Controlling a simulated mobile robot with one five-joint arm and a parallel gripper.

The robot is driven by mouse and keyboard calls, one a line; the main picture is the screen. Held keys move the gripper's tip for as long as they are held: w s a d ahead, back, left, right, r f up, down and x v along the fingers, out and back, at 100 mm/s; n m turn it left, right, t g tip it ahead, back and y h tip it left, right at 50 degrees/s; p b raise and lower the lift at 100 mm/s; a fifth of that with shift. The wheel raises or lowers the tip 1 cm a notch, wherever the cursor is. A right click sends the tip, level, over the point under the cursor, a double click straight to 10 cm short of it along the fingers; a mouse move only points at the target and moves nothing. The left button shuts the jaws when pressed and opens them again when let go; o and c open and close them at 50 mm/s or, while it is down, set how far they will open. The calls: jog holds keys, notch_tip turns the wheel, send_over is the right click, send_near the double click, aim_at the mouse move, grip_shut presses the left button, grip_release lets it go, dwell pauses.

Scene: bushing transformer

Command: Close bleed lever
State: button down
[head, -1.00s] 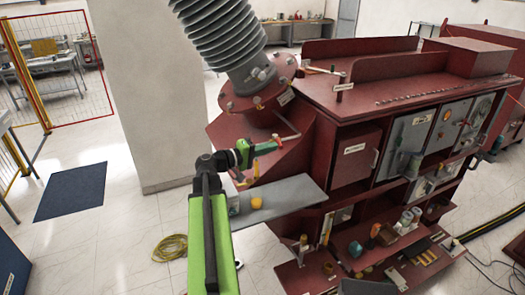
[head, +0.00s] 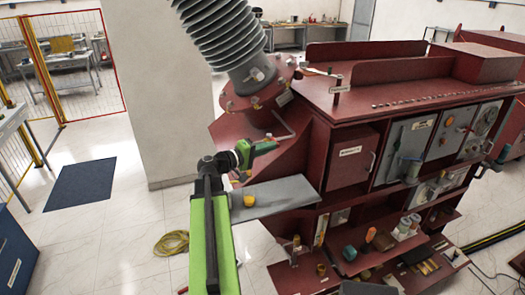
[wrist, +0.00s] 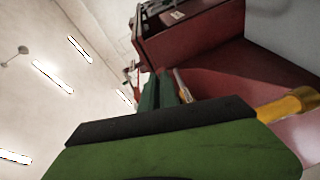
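A bent pale rod (head: 287,127), which may be the bleed lever, shows on the red housing just below the bushing flange. My gripper (head: 265,147) is at the end of my green arm, close below and left of this rod in the head view. I cannot tell whether they touch. In the wrist view the dark green fingers (wrist: 160,92) point at the red housing, and a thin metal rod (wrist: 182,86) shows just right of them. The gap between the fingers is not clear.
The grey ribbed bushing (head: 225,35) rises above my gripper. A grey shelf (head: 285,193) with a yellow cap (head: 249,201) lies below. A yellow cylinder (wrist: 290,105) is at the right in the wrist view. Open floor lies to the left, with a blue mat (head: 82,185).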

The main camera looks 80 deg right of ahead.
jog(key=shift+s+a, duration=0.1)
jog(key=shift+s, duration=0.1)
jog(key=v, duration=1.7)
jog(key=shift+w+p, duration=0.35)
